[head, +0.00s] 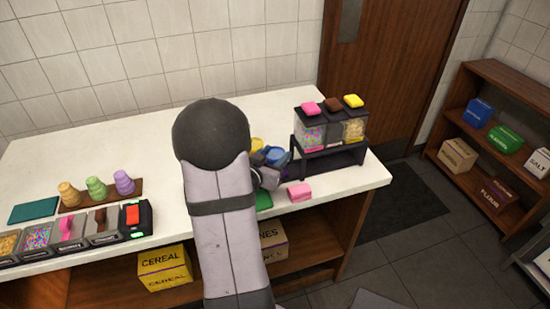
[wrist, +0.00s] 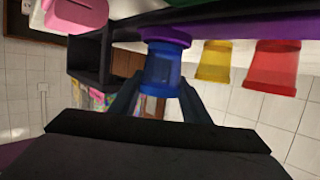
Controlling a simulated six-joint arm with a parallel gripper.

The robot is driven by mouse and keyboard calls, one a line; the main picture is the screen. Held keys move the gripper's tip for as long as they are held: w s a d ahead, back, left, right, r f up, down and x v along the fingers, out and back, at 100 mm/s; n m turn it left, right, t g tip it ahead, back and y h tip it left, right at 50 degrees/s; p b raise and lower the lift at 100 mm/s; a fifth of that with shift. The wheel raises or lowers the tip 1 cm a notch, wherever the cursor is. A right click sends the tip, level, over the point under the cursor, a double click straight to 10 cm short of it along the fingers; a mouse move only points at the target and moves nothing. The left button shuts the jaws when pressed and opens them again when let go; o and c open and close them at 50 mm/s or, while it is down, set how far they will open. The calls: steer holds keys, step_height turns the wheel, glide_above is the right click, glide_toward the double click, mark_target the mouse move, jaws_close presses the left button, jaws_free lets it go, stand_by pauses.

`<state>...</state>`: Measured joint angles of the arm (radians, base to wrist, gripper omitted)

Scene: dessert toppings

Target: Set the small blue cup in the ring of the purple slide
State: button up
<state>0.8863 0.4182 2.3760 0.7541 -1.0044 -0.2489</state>
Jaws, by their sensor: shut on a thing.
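The small blue cup (wrist: 163,68) is held between the two dark fingers of my gripper (wrist: 158,97) in the wrist view, which looks upside down. The purple slide's ring (wrist: 166,36) shows at the cup's counter-side end. I cannot tell whether the cup is seated in the ring or just above it. A purple strip (wrist: 285,24) runs along the top right of the wrist view. In the head view the blue cup (head: 277,156) shows beyond my arm, which hides the slide and most of the gripper.
A yellow cup (wrist: 214,62) and a red cup (wrist: 270,70) stand beside the blue one. A pink block (head: 299,192) and a black dispenser stand (head: 345,157) are close on the right. Topping bins and several colored cones are at the left. The counter's back is clear.

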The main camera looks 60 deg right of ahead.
steer(key=shift+f, duration=0.4)
steer(key=shift+f, duration=0.15)
steer(key=o, duration=1)
